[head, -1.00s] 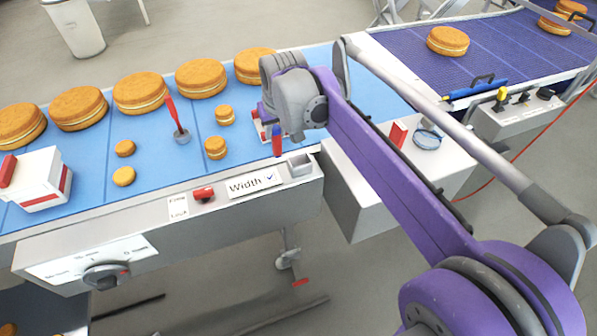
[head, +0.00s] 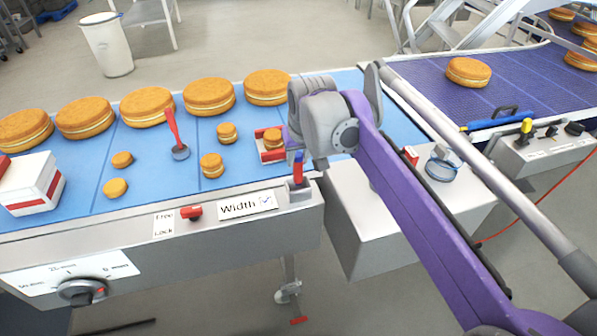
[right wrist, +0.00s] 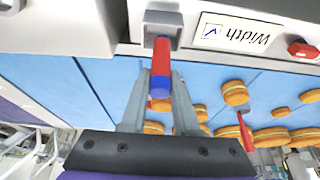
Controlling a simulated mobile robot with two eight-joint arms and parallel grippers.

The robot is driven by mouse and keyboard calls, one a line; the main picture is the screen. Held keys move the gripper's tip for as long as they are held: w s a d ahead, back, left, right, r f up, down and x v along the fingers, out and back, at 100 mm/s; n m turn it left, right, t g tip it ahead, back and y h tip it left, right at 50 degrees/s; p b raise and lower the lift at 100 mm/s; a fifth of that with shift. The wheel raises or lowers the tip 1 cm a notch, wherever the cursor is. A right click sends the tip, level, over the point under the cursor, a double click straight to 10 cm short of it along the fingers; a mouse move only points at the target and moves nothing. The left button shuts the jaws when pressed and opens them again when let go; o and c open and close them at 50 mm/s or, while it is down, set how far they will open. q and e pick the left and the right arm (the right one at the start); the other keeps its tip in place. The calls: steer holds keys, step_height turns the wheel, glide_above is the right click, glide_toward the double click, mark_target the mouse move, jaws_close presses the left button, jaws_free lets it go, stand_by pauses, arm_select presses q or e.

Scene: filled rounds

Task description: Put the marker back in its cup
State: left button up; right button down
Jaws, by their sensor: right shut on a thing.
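The marker (head: 298,168), red with a blue end, is upright in my right gripper (head: 296,156). The right wrist view shows the marker (right wrist: 161,62) between the two grey fingers of the gripper (right wrist: 161,76), which are shut on it near its blue end. The cup (head: 301,194) is a small grey square holder on the conveyor's front edge, beside the Width label. The marker's red lower end is at the cup's mouth. In the right wrist view it overlaps the edge of the cup (right wrist: 163,20). I cannot tell how far inside it is. My left gripper is out of view.
A Width card (head: 247,204) and a red knob (head: 192,212) sit left of the cup. Filled rounds (head: 208,96) and a red-handled tool (head: 174,130) lie on the blue belt. A white box (head: 350,215) with a magnifier (head: 440,169) stands to the right.

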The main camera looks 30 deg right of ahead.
mark_target(298, 170)
steer(key=shift+f, duration=1.8)
steer(key=shift+f+b, duration=0.1)
steer(key=shift+b, duration=0.2)
steer(key=c, duration=0.7)
jaws_free()
steer(key=shift+o, duration=0.2)
steer(key=p+v, duration=0.2)
steer(key=v, duration=1)
steer(key=s+a+f+n, duration=0.1)
steer(key=s+a+f, duration=0.2)
steer(key=s+f, duration=0.3)
steer(key=s+a+f+n, duration=0.1)
steer(key=s+a+f, duration=0.2)
steer(key=s+f, duration=0.3)
steer(key=s+a+f+y, duration=0.1)
steer(key=s+a+f, duration=0.2)
steer(key=f, duration=1)
steer(key=s, duration=0.3)
steer(key=shift+s+f+n+t, duration=0.2)
steer(key=shift+s+n+t, duration=0.15)
steer(key=shift+n+t, duration=0.05)
steer(key=shift+a, duration=0.15)
